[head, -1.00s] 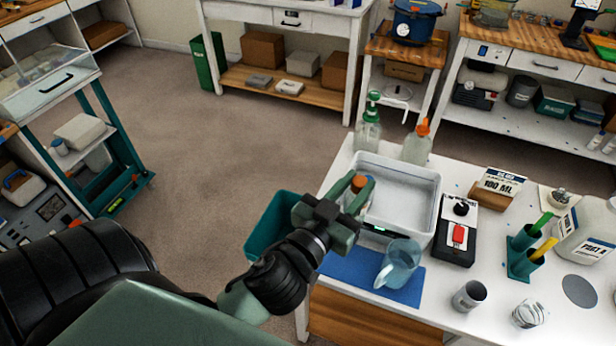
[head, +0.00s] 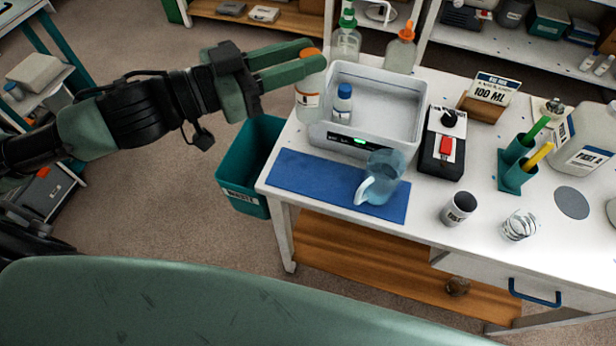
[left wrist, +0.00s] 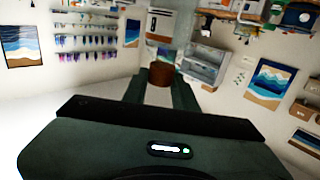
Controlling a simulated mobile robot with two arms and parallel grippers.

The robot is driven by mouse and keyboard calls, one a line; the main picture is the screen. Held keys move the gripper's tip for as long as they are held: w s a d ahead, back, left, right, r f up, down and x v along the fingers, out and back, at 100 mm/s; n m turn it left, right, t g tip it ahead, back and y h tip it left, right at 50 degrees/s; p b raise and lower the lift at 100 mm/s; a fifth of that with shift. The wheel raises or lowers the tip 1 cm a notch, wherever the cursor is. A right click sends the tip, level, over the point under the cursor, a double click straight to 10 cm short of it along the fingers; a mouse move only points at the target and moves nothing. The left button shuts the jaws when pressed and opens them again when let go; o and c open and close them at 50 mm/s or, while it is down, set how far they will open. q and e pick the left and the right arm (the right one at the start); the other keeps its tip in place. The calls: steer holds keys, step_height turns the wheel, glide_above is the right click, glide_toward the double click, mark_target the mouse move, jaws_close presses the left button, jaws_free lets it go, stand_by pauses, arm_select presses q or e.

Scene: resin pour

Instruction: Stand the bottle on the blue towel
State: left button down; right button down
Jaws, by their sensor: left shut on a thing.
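The bottle (head: 309,101), white with an orange-brown cap and a label, is upright just left of the white bath. My left gripper (head: 312,62) reaches in from the left and is shut on its upper part. The brown cap (left wrist: 160,73) shows between the fingers in the left wrist view. I cannot tell whether the bottle's base touches the table. The blue towel (head: 310,174) lies flat at the table's front left edge, nearer than the bottle. A clear blue pitcher (head: 382,178) stands on its right part. My right gripper is not in view.
A blue-capped bottle (head: 342,105) stands inside the white bath (head: 395,78). Two pump or squeeze bottles stand behind it. A black device (head: 440,150) and a dark cup (head: 458,208) are to the right. The towel's left part is bare. A teal bin (head: 247,170) is below the table's left edge.

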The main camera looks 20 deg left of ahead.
arm_select(q)
steer(key=shift+f, duration=0.55)
step_height(320, 180, down, 19)
steer(key=b, duration=0.1)
steer(key=shift+r+b, duration=0.15)
steer(key=shift+b, duration=0.2)
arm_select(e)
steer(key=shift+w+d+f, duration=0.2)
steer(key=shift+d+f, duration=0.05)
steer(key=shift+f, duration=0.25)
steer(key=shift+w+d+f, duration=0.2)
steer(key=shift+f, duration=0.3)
arm_select(q)
steer(key=shift+s, duration=0.1)
steer(key=c, duration=1.1)
jaws_free()
steer(key=shift+f, duration=0.2)
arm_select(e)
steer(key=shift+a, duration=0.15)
arm_select(q)
steer(key=shift+r, duration=0.15)
